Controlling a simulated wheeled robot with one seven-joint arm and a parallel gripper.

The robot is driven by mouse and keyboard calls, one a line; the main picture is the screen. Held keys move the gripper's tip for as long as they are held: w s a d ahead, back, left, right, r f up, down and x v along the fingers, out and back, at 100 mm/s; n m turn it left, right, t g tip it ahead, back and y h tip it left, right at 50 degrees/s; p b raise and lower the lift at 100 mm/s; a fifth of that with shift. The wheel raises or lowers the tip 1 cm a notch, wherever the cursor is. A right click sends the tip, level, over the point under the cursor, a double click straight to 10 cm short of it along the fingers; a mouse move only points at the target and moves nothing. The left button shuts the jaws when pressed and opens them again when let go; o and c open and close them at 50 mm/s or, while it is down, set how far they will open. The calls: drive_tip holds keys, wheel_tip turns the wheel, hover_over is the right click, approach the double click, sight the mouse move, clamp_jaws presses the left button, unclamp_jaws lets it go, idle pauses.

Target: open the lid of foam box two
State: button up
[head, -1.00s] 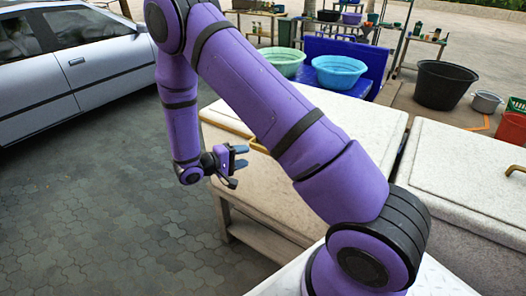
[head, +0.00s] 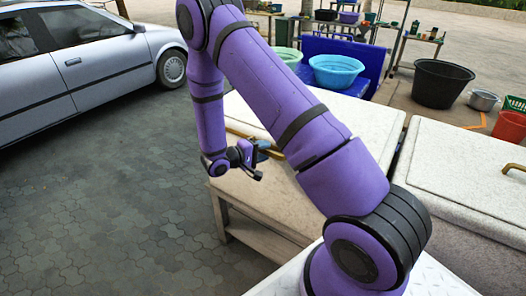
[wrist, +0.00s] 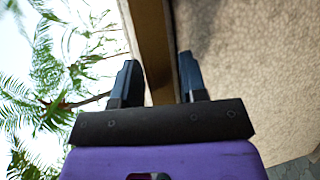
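A pale speckled foam box (head: 262,205) stands behind my arm, its lid appearing shut. Its brass-coloured handle (head: 238,131) shows partly beside my arm. A second pale foam box (head: 465,165) is at the right with a handle (head: 513,168) on its closed lid. I cannot tell which is box two by any label. My gripper (head: 264,150) is at the handle of the nearer left box. In the wrist view the gripper (wrist: 157,75) is open, with the brown handle bar (wrist: 153,45) running between its two fingers, apparently not pinched. The contact is not clear.
A blue table with a light blue basin (head: 337,70) and a green basin (head: 287,57) stands behind the boxes. A black tub (head: 441,84) and a metal pot (head: 484,100) are at the back right. A silver car (head: 90,65) is at the left. Paving at left is clear.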

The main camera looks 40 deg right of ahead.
clamp_jaws()
drive_tip(key=shift+r, duration=0.15)
